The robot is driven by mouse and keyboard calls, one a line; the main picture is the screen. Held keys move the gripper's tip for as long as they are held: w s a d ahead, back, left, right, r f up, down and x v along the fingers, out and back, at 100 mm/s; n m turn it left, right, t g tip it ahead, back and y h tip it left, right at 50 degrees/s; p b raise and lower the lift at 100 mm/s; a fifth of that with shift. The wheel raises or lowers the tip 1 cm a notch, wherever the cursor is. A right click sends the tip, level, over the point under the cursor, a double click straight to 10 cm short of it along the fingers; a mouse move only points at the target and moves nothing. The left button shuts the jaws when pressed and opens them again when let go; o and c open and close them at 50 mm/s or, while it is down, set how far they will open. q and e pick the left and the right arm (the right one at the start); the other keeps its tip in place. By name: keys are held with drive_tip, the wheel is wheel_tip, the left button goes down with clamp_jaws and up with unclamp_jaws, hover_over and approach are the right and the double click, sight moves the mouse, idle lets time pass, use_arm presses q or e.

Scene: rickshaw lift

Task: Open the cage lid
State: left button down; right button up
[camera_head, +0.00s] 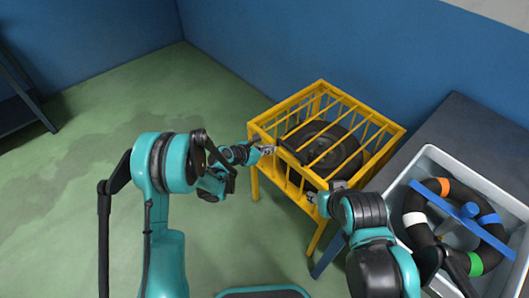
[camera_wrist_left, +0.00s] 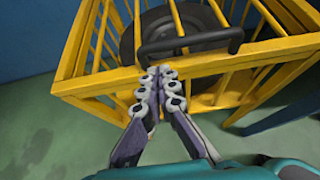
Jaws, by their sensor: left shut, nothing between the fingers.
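The yellow cage (camera_head: 262,131) stands on legs by the blue wall, with a barred top that looks closed. A black tire (camera_head: 345,152) lies inside, partly hidden by the bars. A black handle (camera_wrist_left: 190,44) shows on the cage's near upper rail in the left wrist view. My left gripper (camera_head: 268,150) is at the cage's left front edge, shut and empty. In the wrist view its fingertips (camera_wrist_left: 160,74) are just below the handle's left end; I cannot tell if they touch it. My right gripper (camera_head: 325,194) is at the cage's front right corner, its fingers largely hidden by its arm.
A grey bin (camera_head: 433,152) at the right holds a black ring with coloured bands and a blue cross-shaped part. It stands on a dark table (camera_head: 470,122) beside the cage. The green floor left of the cage is clear. A dark frame (camera_head: 28,98) stands at the far left.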

use_arm(q)
drive_tip(key=shift+b+x, duration=0.65)
drive_tip(key=shift+x, duration=1.75)
use_arm(e)
drive_tip(key=shift+f, duration=0.9)
